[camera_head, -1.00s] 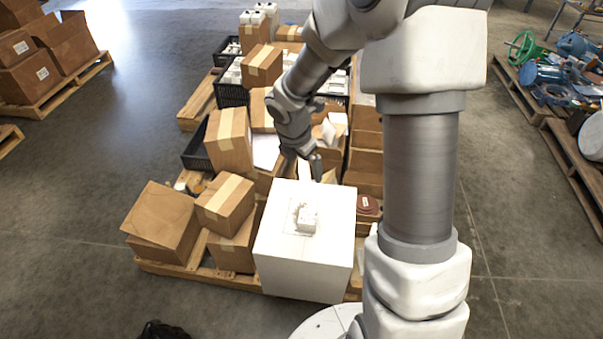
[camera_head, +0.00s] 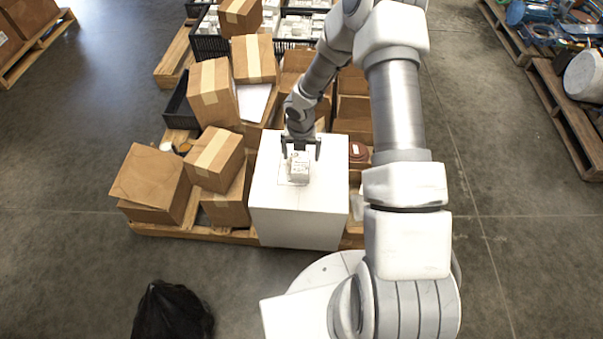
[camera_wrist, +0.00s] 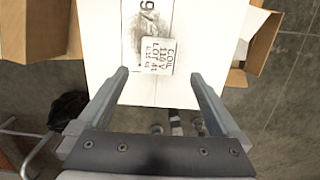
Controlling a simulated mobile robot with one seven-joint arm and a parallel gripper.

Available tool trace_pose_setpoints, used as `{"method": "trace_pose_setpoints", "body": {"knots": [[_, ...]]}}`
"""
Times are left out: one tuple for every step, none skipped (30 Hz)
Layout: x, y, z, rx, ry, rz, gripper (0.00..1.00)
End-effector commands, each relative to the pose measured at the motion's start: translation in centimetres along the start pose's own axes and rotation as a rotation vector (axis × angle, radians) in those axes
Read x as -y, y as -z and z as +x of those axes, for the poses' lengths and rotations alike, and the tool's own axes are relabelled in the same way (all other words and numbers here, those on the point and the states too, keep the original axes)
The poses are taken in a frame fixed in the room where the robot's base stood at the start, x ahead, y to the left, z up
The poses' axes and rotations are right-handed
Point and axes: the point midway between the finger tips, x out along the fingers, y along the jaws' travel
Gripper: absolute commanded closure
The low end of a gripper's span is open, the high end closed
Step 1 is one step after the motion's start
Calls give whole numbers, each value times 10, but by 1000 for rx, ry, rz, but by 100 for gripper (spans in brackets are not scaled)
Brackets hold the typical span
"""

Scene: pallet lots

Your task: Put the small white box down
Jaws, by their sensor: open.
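The small white box (camera_head: 299,167) sits on top of the large white box (camera_head: 300,222), near the middle of its upper face. In the wrist view the small box (camera_wrist: 156,57) shows printed lettering and lies just past the fingertips. A larger printed area is on the white surface (camera_wrist: 105,50) beside it. My gripper (camera_head: 301,148) is open and points down over the small box, one finger to each side. In the wrist view my gripper (camera_wrist: 159,73) has nothing between its fingers. I cannot tell its exact height above the box.
Brown cartons (camera_head: 215,158) stand left of the large white box on a wooden pallet (camera_head: 190,233). More cartons and black crates (camera_head: 208,46) are behind. A black bag (camera_head: 172,312) lies on the floor in front. Open floor is to the right.

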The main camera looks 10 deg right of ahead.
Motion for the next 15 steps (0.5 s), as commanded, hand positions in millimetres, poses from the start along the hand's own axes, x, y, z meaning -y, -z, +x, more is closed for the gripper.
{"method": "trace_pose_setpoints", "body": {"knots": [[0, 1, 16, -2, 1, -1, 0], [0, 1, 21, -2, 0, 0, 0], [0, 1, 27, -1, 0, 0, 0], [0, 1, 31, -1, 0, 0, 0], [0, 0, 35, -1, 0, 0, 0], [0, 0, 38, 0, 0, 0, 0], [0, 0, 40, -1, 0, 0, 0], [0, 0, 42, -1, 0, 1, 0], [0, 0, 44, -1, 0, 1, 0], [0, 0, 44, -1, 0, 1, 0], [0, 0, 45, -1, 0, 1, 0], [0, 0, 47, 0, 0, 1, 0], [0, 0, 49, 0, 0, 2, 0], [0, 0, 52, 0, 0, 2, 0], [-1, 0, 57, 0, 0, 2, 0]]}}
